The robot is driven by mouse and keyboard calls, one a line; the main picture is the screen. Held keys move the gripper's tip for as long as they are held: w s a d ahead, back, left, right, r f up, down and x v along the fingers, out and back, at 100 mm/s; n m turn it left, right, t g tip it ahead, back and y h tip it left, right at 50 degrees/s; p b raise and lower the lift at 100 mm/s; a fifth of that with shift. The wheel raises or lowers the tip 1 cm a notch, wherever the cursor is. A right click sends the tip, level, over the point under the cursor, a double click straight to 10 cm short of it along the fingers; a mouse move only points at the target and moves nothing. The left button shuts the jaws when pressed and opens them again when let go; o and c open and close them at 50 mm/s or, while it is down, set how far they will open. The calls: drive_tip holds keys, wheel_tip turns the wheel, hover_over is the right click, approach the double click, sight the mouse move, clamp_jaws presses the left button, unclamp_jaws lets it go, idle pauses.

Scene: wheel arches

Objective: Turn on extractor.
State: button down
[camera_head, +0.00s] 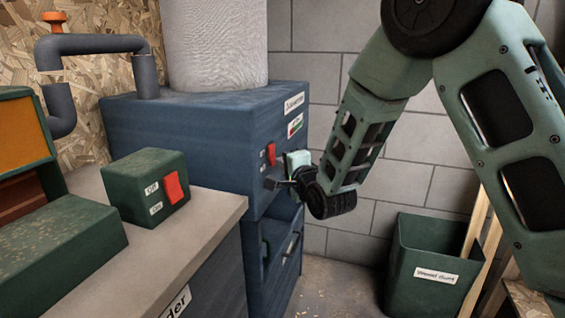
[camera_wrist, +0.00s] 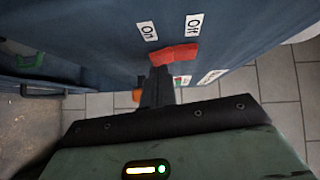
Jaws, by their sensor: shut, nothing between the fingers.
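The extractor (camera_head: 180,150) is a blue cabinet with a large pale cylinder on top, left of centre in the head view. Its red rocker switch (camera_head: 271,154) is on the side facing my arm. In the wrist view the fingertips (camera_wrist: 159,76) reach the switch's near edge, on the left half. I cannot tell whether they touch it.
A green box with another red switch (camera_head: 173,187) stands on the grey bench (camera_head: 205,225) at left. A grey pipe (camera_head: 95,44) runs to the cabinet top. A green bin (camera_head: 430,262) stands on the floor at right, beside wooden planks. A block wall is behind.

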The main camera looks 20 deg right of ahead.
drive_tip(key=shift+a+f, duration=0.1)
idle(0.3)
drive_tip(key=shift+w+a+b, duration=0.2)
drive_tip(key=shift+b, duration=0.65)
drive_tip(key=shift+f, duration=0.1)
